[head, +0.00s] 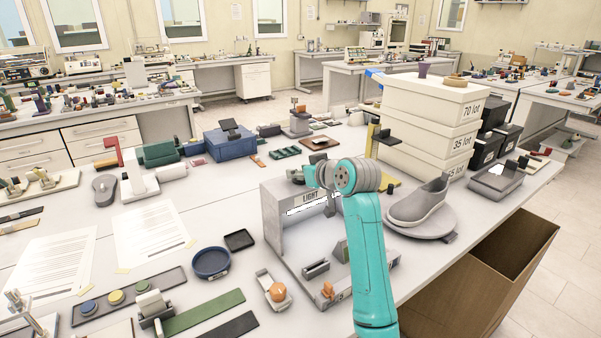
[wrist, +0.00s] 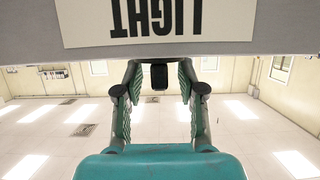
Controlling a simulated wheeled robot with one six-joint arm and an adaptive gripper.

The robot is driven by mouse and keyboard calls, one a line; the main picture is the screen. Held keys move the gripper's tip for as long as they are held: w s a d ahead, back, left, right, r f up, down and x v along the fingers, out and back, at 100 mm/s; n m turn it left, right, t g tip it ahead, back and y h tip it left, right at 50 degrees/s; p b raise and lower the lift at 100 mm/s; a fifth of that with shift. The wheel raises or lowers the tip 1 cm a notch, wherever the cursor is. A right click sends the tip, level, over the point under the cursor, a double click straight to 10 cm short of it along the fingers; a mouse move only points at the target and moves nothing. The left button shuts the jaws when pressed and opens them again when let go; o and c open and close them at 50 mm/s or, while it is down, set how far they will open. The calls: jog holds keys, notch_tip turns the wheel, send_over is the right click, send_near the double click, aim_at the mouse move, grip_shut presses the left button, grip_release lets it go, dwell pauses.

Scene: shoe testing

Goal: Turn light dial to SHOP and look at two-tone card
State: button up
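The grey light booth (head: 273,222) stands on the bench with a LIGHT label (head: 310,197) on its upper front edge. The label shows upside down in the wrist view (wrist: 155,22). My gripper (head: 297,174) is at the top of the booth in the head view. In the wrist view my gripper (wrist: 160,70) has its fingers apart, with a small dark knob (wrist: 158,76), perhaps the light dial, between them and a gap on each side. The dial's setting cannot be read. A dark green piece (head: 341,250) shows inside the booth; I cannot tell whether it is the two-tone card.
A grey shoe (head: 419,203) sits on a round stand right of my arm. White lot boxes (head: 430,105) are stacked behind it. A blue dish (head: 211,263) and a tray with an orange piece (head: 273,290) lie left of the booth. An open brown bin (head: 490,270) stands at the right.

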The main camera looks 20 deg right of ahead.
jog(key=shift+c, duration=0.2)
grip_shut()
jog(key=m+h, duration=0.3)
jog(key=shift+a, duration=0.15)
jog(key=m+h, duration=0.3)
jog(key=h, duration=0.1)
jog(key=shift+m+h, duration=0.3)
jog(key=m+g+h, duration=0.1)
jog(key=m+h, duration=0.1)
jog(key=m+g+h, duration=0.2)
jog(key=m+h, duration=0.1)
jog(key=shift+h, duration=0.3)
jog(key=shift+m, duration=0.3)
